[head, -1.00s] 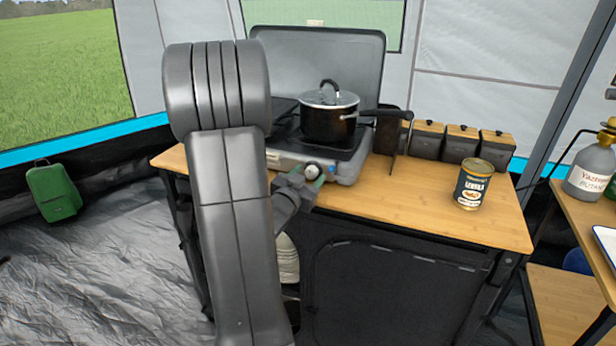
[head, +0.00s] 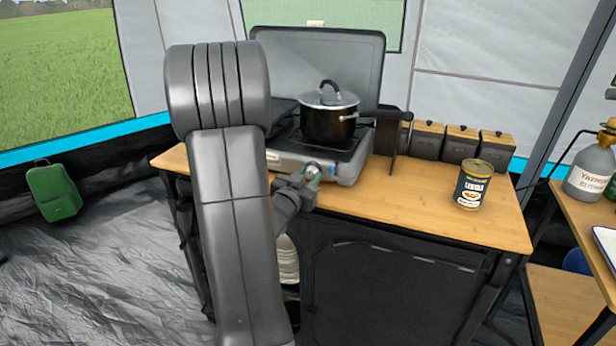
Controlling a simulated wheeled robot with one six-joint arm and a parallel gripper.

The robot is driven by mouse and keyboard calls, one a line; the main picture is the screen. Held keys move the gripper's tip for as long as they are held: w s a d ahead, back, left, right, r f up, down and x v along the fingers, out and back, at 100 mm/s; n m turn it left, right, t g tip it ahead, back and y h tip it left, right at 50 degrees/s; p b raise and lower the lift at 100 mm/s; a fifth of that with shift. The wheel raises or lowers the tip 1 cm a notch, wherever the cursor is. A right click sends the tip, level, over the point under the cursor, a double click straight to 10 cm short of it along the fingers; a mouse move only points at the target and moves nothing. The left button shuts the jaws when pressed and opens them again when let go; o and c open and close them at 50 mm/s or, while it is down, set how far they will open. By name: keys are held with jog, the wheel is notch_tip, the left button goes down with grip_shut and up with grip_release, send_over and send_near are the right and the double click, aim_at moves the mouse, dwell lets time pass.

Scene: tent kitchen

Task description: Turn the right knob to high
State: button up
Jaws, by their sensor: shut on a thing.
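The grey camping stove (head: 347,174) stands on the wooden table with its lid raised behind it. A black pot (head: 330,118) with a glass lid sits on its right burner, handle pointing right. My gripper (head: 312,172) is at the right part of the stove's front panel, shut on the right knob, which is mostly hidden between the fingers; a small light part shows. The knob's exact setting cannot be read. My arm hides the left part of the stove, and the left knob does not show.
A lentil can (head: 473,185) stands on the table (head: 420,196) to the right. Several dark canisters with wooden lids (head: 461,143) line the back right. The tabletop front is clear.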

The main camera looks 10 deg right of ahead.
jog(key=n+p, duration=0.2)
jog(key=n, duration=0.5)
jog(key=n+p, duration=0.1)
jog(key=n, duration=0.5)
jog(key=shift+t, duration=0.4)
jog(key=shift+f, duration=0.1)
jog(key=o, duration=1)
jog(key=shift+s, duration=0.1)
jog(key=shift+f, duration=0.1)
